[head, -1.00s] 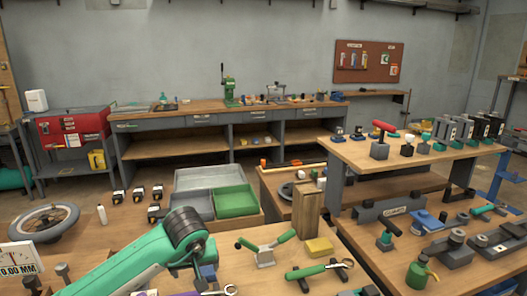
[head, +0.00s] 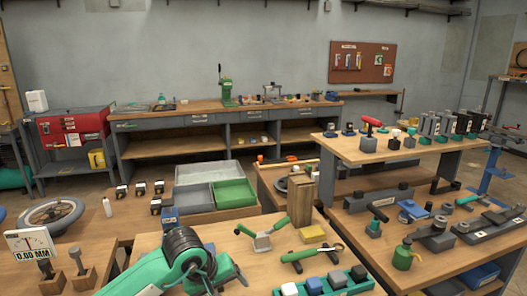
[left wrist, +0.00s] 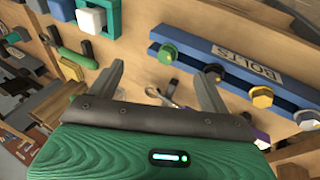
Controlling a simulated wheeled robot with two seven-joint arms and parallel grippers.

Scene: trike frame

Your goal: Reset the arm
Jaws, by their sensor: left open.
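My left arm (head: 185,250) comes in at the bottom of the head view, green with a dark ribbed joint, and bends down to the right over the near wooden table. Its gripper is out of sight there. In the left wrist view my left gripper (left wrist: 159,72) is open, its two grey fingers spread with nothing held. A blue rack marked BOLTS (left wrist: 225,68), with several coloured bolt heads, lies ahead and to the right of the fingers. A small metal tool (left wrist: 163,95) shows beyond the gap between the fingers. My right gripper is in neither view.
On the near table are a green-handled tool (head: 308,254), a yellow block (head: 312,234), a wooden block (head: 300,200) and a row of coloured blocks (head: 338,279). A gauge reading 0.00 MM (head: 32,246) stands left. Grey and green trays (head: 235,193) lie behind.

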